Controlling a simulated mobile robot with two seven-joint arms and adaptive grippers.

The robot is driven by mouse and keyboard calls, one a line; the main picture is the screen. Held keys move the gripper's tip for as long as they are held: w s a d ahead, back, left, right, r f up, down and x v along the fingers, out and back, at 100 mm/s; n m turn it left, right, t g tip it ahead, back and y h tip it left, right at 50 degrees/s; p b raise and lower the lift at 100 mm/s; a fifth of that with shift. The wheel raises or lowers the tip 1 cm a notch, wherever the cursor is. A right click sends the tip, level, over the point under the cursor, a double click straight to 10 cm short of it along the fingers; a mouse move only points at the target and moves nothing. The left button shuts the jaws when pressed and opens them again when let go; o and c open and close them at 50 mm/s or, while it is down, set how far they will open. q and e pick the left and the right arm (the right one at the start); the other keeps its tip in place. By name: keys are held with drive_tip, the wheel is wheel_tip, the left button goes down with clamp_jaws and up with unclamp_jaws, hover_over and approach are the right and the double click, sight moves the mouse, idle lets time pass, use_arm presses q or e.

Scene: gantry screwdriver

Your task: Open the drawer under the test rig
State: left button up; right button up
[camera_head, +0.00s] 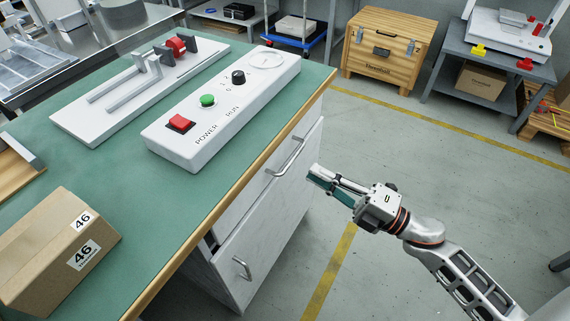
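The test rig is a white control box (220,108) with a red switch, a green button and a black knob, on a green-topped workbench. Below the bench edge is a pale drawer front (252,192) with a metal bar handle (287,157). A second pale front (262,245) with its own handle (242,268) sits lower. I cannot tell whether the drawer is fully closed; a dark gap shows at its left end. My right gripper (314,176) is right of the upper handle, apart from it, pointing left. Its finger spacing is unclear. My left gripper is out of view.
A cardboard box (45,255) and a white slide fixture (130,95) stand on the green bench top (170,205). The grey floor (390,140) right of the bench is open. A wooden crate (385,50) and a grey table (455,65) stand at the back.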

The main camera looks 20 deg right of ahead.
sight(293, 159)
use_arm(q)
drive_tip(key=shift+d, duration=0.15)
use_arm(e)
drive_tip(key=x, duration=0.7)
drive_tip(key=shift+w+a, duration=0.1)
drive_tip(key=shift+w, duration=0.1)
clamp_jaws()
drive_tip(key=shift+s, duration=0.1)
